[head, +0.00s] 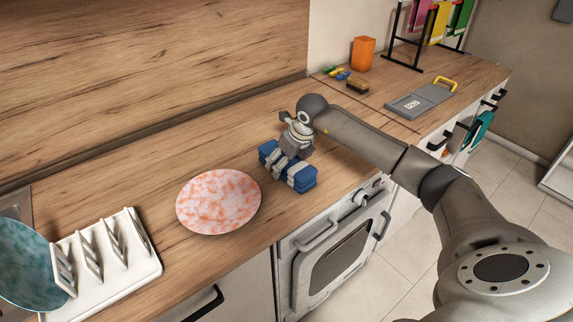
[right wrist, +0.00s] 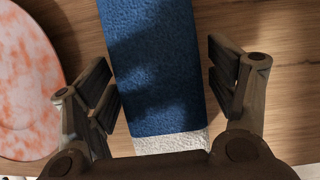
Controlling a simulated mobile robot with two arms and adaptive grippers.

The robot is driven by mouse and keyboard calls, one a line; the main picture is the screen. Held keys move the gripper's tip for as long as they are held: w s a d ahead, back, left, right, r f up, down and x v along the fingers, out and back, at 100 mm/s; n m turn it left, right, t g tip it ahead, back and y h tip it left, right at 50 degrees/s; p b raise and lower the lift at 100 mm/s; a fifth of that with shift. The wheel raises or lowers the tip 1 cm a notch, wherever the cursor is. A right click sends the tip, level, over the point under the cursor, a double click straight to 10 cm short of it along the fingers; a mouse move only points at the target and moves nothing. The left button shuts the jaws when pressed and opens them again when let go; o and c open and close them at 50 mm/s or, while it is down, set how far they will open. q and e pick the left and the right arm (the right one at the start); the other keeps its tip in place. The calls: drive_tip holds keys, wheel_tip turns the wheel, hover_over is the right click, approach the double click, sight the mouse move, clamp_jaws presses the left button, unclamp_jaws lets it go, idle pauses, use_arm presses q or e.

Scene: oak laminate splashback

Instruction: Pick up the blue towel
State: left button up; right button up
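The blue towel (head: 308,183) is a folded bundle lying on the wooden counter above the oven. My right gripper (head: 289,171) is right over it, pointing down. In the right wrist view the towel (right wrist: 155,70) is blue with a white band at its near end. The fingers of my right gripper (right wrist: 165,95) are spread, one on each side of the towel, with gaps visible between them and its edges. Part of the towel is hidden by the gripper in the head view. My left gripper is not in view.
A pink-speckled plate (head: 218,202) lies left of the towel. A white dish rack (head: 146,272) and teal plate (head: 26,262) are further left. The oven (head: 335,262) is below. An orange cup (head: 363,54), brush (head: 357,86) and grey board (head: 412,103) are further back on the counter.

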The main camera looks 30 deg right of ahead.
drive_tip(key=c, duration=0.9)
